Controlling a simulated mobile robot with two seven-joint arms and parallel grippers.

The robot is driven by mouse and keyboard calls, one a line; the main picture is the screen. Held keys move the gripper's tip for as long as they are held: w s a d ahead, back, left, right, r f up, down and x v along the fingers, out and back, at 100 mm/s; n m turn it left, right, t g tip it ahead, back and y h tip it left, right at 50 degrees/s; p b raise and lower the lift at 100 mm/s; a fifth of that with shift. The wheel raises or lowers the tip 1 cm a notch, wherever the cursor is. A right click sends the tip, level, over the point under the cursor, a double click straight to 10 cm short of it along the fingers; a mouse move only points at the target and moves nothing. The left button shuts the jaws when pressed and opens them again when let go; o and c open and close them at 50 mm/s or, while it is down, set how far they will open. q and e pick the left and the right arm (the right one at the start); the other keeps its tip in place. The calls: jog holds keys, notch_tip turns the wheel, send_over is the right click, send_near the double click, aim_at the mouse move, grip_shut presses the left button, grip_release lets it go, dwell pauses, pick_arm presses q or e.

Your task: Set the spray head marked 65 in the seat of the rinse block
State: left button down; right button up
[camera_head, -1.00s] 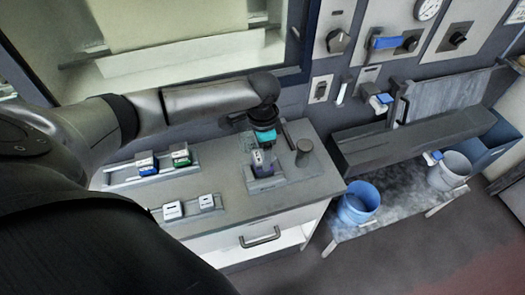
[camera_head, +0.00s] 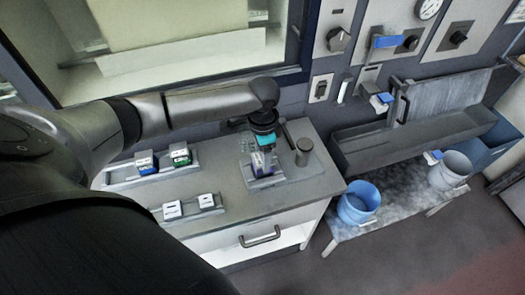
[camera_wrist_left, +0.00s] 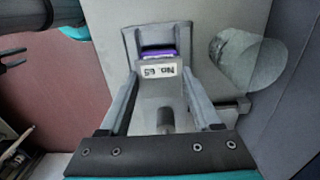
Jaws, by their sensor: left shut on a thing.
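The spray head marked "No. 65" (camera_wrist_left: 158,71) shows its white label between the fingers of my left gripper (camera_wrist_left: 158,100) in the left wrist view. A purple part (camera_wrist_left: 160,54) lies just beyond the label. The left gripper (camera_head: 263,150), with a teal band, points down over the worktop in the head view and is shut on the spray head (camera_head: 260,165). The grey rinse block (camera_head: 267,182) is right below it; its raised walls (camera_wrist_left: 131,43) flank the head. I cannot tell whether the head is fully down in the seat.
A grey cylinder (camera_head: 304,151) stands close right of the block. A blue bucket (camera_head: 358,204) stands at right.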

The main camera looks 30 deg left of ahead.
pick_arm(q)
jog(key=shift+f, duration=0.2)
grip_release()
notch_tip(320, 180, up, 15)
jog(key=shift+r+p, duration=0.15)
jog(key=shift+p, duration=0.3)
dwell(0.3)
